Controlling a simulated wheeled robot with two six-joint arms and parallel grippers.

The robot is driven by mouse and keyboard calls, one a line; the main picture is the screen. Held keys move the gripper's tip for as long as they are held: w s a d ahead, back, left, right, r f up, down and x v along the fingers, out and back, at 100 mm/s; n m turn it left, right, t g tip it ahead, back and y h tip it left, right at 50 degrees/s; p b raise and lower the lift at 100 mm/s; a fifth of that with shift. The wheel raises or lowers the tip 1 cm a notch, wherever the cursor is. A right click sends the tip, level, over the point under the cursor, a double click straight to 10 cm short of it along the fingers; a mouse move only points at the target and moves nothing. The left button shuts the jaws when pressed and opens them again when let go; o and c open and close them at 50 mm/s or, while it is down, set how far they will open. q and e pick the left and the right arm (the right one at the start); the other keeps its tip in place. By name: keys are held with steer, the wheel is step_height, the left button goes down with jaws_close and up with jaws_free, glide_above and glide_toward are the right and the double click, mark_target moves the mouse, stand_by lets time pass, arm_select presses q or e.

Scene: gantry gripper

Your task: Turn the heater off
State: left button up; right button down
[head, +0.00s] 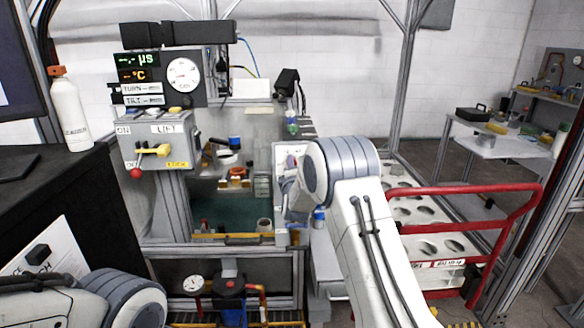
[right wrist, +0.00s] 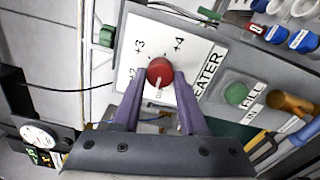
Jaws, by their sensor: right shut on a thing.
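The heater control is a red knob (right wrist: 160,70) on a white panel (right wrist: 138,32) in the right wrist view. The panel reads HEATER and has numbers such as +3 and +4. My right gripper (right wrist: 159,83) is shut on the knob, with one purple finger on each side. A pale mark shows on the knob's side toward the gripper. In the head view the white panel's edge (head: 281,154) shows beside my right arm, which hides the knob. My left arm is at the bottom left of the head view, and its gripper is out of view.
A green button (right wrist: 236,93) marked FILL and a brown-orange knob (right wrist: 290,104) sit close to the heater panel. A grey LIFT box (head: 160,140) with a yellow handle stands at left. A red-railed cart (head: 480,190) is to the right of my right arm.

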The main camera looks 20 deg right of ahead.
steer(key=shift+c, duration=2.2)
jaws_free()
steer(key=b+v, duration=0.1)
steer(key=v, duration=0.9)
steer(key=shift+s+a+b, duration=0.15)
steer(key=shift+s+b, duration=0.1)
steer(key=shift+b, duration=0.1)
